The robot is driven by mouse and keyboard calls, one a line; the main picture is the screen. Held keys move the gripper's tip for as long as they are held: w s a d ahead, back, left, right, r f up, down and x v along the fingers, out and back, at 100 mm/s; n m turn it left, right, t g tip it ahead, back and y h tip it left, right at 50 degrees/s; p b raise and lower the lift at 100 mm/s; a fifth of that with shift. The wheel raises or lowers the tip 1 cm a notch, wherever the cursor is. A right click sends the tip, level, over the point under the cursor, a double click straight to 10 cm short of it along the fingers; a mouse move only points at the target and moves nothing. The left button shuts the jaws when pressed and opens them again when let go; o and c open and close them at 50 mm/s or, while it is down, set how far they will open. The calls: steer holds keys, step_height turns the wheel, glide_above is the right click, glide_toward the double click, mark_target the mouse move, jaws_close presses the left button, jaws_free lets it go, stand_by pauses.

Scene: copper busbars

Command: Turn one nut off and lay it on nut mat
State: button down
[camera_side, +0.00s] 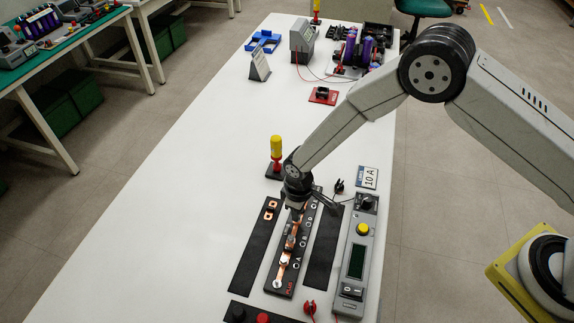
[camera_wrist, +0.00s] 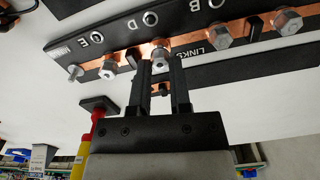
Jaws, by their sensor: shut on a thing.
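The black busbar board (camera_side: 276,289) lies on the white table with copper links and hex nuts along it. My gripper (camera_side: 297,206) points down at the upper part of this board. In the wrist view my gripper (camera_wrist: 166,68) is shut on a silver hex nut (camera_wrist: 160,53), which still sits at the copper strip. Other hex nuts show to the right (camera_wrist: 220,36) and left (camera_wrist: 108,71). Black mats flank the board: a left mat (camera_side: 255,250) bearing copper pieces and a bare right mat (camera_side: 325,245). I cannot read which one is the nut mat.
A grey instrument (camera_side: 355,265) with a yellow knob stands right of the right mat. A yellow-handled tool (camera_side: 276,148) stands upright behind the left mat. A 10 A card (camera_side: 367,177) stands near. The table's middle left is clear; devices crowd its far end.

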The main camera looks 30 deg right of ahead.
steer(key=shift+r, duration=0.75)
stand_by(0.3)
steer(key=shift+r, duration=1.85)
steer(key=shift+s, duration=0.1)
steer(key=s+d+r+m, duration=0.1)
steer(key=s+d+m, duration=0.1)
steer(key=s, duration=0.6)
steer(key=s+d+r+m, duration=0.2)
steer(key=s+m, duration=0.3)
steer(key=s, duration=0.3)
steer(key=s+d+r+m, duration=0.2)
steer(key=s+m, duration=0.1)
steer(key=s, duration=0.5)
steer(key=shift+d, duration=0.3)
steer(key=shift+w, duration=0.1)
